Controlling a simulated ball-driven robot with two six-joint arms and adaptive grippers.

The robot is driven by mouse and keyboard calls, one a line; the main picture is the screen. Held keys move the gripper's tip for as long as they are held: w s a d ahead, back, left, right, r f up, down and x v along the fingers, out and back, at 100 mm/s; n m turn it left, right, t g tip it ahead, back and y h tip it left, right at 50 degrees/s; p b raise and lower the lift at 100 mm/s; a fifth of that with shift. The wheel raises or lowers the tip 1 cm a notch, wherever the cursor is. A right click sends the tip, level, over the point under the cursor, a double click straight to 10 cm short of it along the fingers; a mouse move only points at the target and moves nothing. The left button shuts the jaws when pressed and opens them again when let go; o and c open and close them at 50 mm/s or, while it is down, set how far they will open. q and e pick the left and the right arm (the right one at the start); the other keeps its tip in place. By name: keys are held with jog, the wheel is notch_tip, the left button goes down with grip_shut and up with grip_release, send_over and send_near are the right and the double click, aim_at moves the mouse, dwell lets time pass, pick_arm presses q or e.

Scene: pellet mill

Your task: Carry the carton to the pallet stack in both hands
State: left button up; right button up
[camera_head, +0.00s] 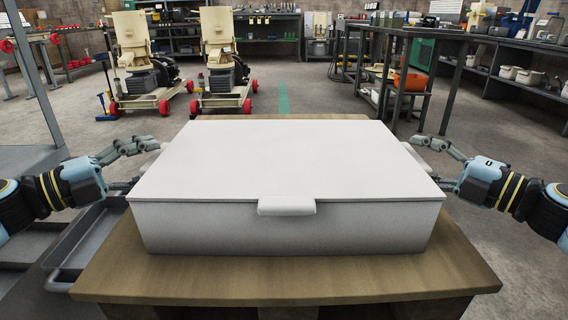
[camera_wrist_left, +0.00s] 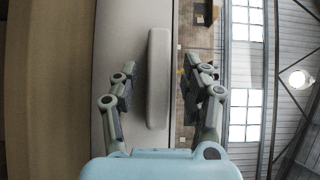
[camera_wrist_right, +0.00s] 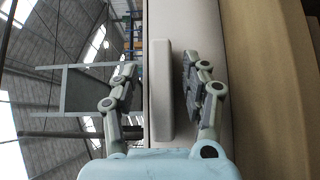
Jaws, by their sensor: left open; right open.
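A large white carton (camera_head: 285,165) with a closed lid and a front tab sits flat on a wooden-topped stand (camera_head: 300,284) right in front of me. My left gripper (camera_head: 140,165) is open at the carton's left side. In the left wrist view its fingers (camera_wrist_left: 160,88) stand on either side of the carton's side handle (camera_wrist_left: 158,78). My right gripper (camera_head: 432,165) is open at the carton's right side. In the right wrist view its fingers (camera_wrist_right: 160,88) stand either side of the other side handle (camera_wrist_right: 162,90). Neither gripper visibly closes on a handle. I cannot identify the pallet stack.
A grey metal tray (camera_head: 85,240) is at the left, below the stand top. Two cream machines (camera_head: 135,60) (camera_head: 222,60) on red wheels stand behind at left. A metal shelf unit (camera_head: 395,75) is behind at right. Open floor lies beyond the stand.

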jog(key=shift+s, duration=0.1)
pick_arm(q)
jog(key=v, duration=1.2)
pick_arm(e)
jog(key=v, duration=1.1)
jog(key=shift+s+d, duration=0.3)
pick_arm(q)
jog(key=shift+o, duration=0.4)
jog(key=o, duration=0.7)
jog(key=shift+f+b, duration=0.3)
jog(key=shift+f, duration=0.15)
pick_arm(e)
jog(key=shift+f, duration=0.45)
